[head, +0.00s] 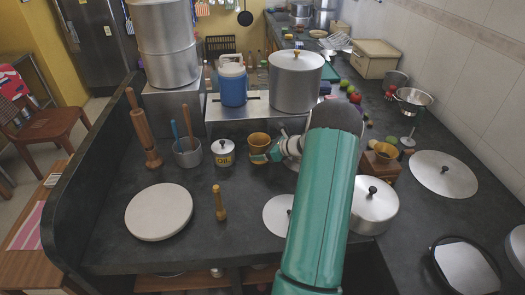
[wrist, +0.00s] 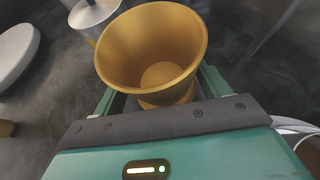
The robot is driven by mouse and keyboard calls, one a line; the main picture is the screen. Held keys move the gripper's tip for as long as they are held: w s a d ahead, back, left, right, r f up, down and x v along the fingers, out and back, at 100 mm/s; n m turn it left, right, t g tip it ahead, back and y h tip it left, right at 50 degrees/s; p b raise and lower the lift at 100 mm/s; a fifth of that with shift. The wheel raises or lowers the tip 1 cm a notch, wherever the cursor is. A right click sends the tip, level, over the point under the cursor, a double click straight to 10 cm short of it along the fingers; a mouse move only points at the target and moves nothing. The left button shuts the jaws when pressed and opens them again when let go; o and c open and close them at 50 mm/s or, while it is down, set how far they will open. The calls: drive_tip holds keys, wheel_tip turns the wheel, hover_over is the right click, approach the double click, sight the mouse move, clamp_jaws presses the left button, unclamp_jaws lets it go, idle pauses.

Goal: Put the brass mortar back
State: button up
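The brass mortar (head: 259,142) is a gold-coloured flared cup, upright near the middle of the dark counter in the head view. My gripper (head: 263,156) reaches it low down from the right. In the wrist view the empty mortar (wrist: 150,48) has its wide mouth toward the camera, and its lower body sits between the two green fingers of my gripper (wrist: 160,98). Whether the fingers press on it is hidden by its rim and the gripper's front edge. I cannot tell whether its base touches the counter. A brass-coloured pestle (head: 220,204) stands to the front left.
A raised shelf (head: 213,113) with a blue jug (head: 232,85) and a large pot (head: 296,80) is behind. A round pale board (head: 159,211) lies front left.

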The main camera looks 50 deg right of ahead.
drive_tip(key=shift+o, duration=0.9)
drive_tip(key=shift+r, duration=0.2)
drive_tip(key=v, duration=1.2)
drive_tip(key=w+a+r+n+g, duration=0.15)
drive_tip(key=a+r+n, duration=0.35)
drive_tip(key=a, duration=0.5)
drive_tip(key=a+r+n+g+y, duration=0.1)
drive_tip(key=a+r+n+g, duration=0.35)
drive_tip(key=a, duration=0.65)
drive_tip(key=w+a+r+n, duration=0.1)
drive_tip(key=a+r+n, duration=0.45)
drive_tip(key=a, duration=0.45)
drive_tip(key=s+a+r+n+h, duration=0.2)
drive_tip(key=s+a+n, duration=0.6)
drive_tip(key=n, duration=0.1)
drive_tip(key=s+a+r+n+h, duration=0.2)
drive_tip(key=s+a+r+n, duration=0.1)
drive_tip(key=s+a+n, duration=0.5)
drive_tip(key=shift+a+n, duration=0.4)
drive_tip(key=shift+a, duration=0.2)
